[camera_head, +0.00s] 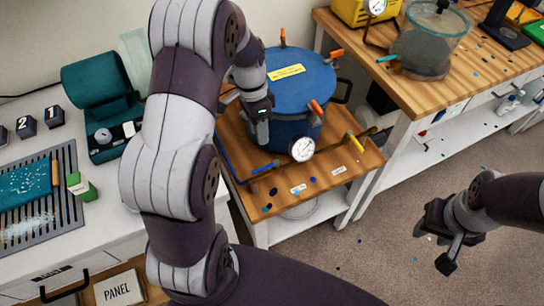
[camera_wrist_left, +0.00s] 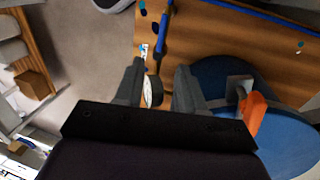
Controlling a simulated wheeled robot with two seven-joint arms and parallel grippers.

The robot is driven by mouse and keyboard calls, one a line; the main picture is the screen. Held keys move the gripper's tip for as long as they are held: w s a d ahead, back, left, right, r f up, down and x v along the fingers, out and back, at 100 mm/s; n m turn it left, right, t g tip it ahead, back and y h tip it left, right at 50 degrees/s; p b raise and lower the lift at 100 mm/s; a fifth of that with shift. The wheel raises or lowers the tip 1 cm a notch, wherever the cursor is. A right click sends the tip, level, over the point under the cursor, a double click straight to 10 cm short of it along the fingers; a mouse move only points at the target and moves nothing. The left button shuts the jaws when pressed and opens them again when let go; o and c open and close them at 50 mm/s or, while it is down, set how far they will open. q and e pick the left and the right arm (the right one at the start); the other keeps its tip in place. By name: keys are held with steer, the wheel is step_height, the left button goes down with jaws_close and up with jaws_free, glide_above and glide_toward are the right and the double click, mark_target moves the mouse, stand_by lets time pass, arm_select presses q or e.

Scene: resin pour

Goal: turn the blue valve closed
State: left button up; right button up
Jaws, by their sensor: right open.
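The blue valve shows as a slim blue handle (camera_head: 264,170) on the low wooden stand, in front of the blue pot (camera_head: 290,75). In the left wrist view the blue handle (camera_wrist_left: 163,32) lies ahead of the fingertips, apart from them. My left gripper (camera_head: 260,130) is by the pot's left side, partly hidden by my arm in the head view. In the wrist view its two fingers (camera_wrist_left: 158,88) are spread, with the gauge (camera_wrist_left: 153,92) showing between them. My right gripper (camera_head: 440,242) is open and empty over the floor at the right.
The gauge (camera_head: 302,149) stands at the pot's front. A yellow valve handle (camera_head: 355,143) is to its right. An orange clamp (camera_wrist_left: 252,112) on the pot is close to one left finger. A wooden bench (camera_head: 440,90) stands at the right; open floor lies before it.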

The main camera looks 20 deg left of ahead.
mark_target(264, 167)
arm_select(q)
steer(key=f, duration=0.4)
steer(key=s+d+f, duration=0.1)
steer(key=f, duration=0.7)
steer(key=shift+s+d, duration=0.15)
steer(key=shift+d, duration=0.15)
jaws_close()
